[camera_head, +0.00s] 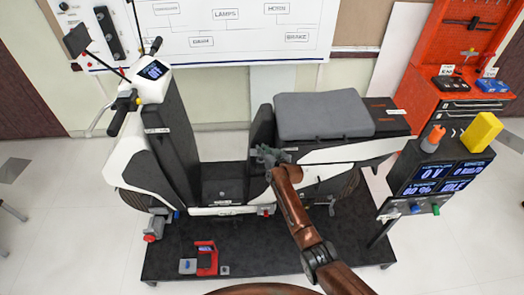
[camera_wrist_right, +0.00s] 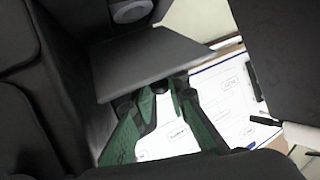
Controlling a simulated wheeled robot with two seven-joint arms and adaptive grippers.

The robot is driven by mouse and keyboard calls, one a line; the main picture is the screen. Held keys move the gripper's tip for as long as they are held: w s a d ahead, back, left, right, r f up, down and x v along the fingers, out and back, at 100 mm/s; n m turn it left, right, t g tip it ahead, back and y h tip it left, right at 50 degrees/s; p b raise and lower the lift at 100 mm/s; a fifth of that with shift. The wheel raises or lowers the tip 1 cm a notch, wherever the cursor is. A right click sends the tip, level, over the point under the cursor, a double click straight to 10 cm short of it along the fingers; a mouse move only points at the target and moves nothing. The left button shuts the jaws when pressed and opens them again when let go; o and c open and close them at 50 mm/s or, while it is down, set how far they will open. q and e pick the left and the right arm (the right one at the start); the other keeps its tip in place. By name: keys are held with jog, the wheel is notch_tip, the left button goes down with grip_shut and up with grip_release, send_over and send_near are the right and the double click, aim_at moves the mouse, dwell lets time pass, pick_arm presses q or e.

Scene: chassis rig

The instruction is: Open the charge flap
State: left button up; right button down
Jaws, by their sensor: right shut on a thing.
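The white and black scooter (camera_head: 190,150) stands on a dark platform. My right gripper (camera_head: 268,155) is at the front of the seat base, just below the grey seat's front left corner. In the right wrist view, the green fingers of my right gripper (camera_wrist_right: 160,96) are shut on the near edge of a flat dark grey panel, the charge flap (camera_wrist_right: 150,62). The flap stands out at an angle from the dark body beside it. A grey round part (camera_wrist_right: 130,10) shows beyond it. In the head view the flap is hidden behind my gripper. My left gripper is not in view.
The grey seat (camera_head: 320,115) is just above and right of my right gripper. A display stand (camera_head: 440,180) with a yellow block (camera_head: 482,132) is at the right. A red device (camera_head: 206,258) lies on the platform (camera_head: 260,255). The footwell left of my gripper is open.

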jog(key=shift+w+r, duration=0.1)
jog(key=shift+r, duration=0.2)
jog(key=c, duration=1.9)
grip_release()
jog(key=shift+f, duration=0.15)
jog(key=shift+s+f, duration=0.15)
jog(key=shift+s, duration=0.05)
